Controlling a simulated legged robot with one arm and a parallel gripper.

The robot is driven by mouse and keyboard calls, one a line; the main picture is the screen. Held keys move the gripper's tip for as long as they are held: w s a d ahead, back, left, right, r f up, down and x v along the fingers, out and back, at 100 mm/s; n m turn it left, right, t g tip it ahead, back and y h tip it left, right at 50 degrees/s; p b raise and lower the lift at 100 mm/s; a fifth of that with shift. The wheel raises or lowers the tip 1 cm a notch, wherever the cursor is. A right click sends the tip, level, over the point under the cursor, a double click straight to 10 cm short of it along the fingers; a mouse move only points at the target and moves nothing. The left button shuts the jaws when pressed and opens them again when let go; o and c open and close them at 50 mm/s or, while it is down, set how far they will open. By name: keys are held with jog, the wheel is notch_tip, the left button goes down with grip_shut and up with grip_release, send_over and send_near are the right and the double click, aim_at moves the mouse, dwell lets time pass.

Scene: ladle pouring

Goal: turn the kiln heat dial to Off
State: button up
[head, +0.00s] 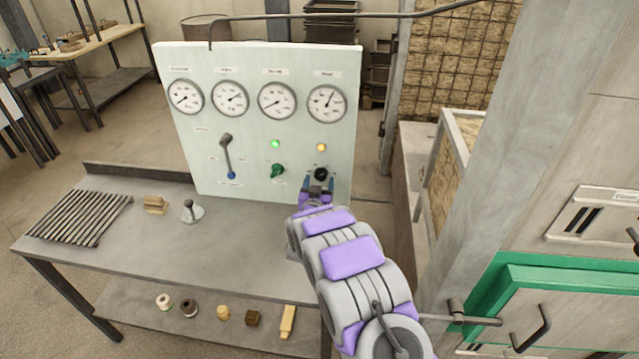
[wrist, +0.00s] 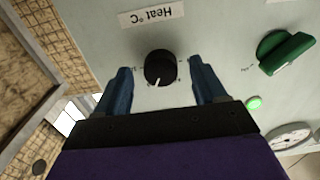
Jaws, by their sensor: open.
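The kiln heat dial is a round black knob (wrist: 159,68) with a white pointer line, below a "Heat °C" label (wrist: 152,15) that appears upside down in the wrist view. In the head view the black dial (head: 321,174) is at the lower right of the pale control panel (head: 255,155). My gripper (wrist: 160,85) is open, its two blue fingers on either side of the dial with gaps showing. In the head view my gripper (head: 318,187) is right at the dial and partly covers its lower side. The tick labels are too small to read.
A green knob (head: 278,170) sits left of the dial, under a green light (head: 276,143). A yellow light (head: 321,147) is above the dial. A blue-tipped lever (head: 228,158) and several gauges are on the panel. The bench top (head: 150,245) holds a rack (head: 80,217) at left.

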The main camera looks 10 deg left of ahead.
jog(key=shift+w, duration=0.6)
jog(key=shift+r, duration=0.1)
jog(key=c, duration=1)
jog(key=shift+c, duration=0.2)
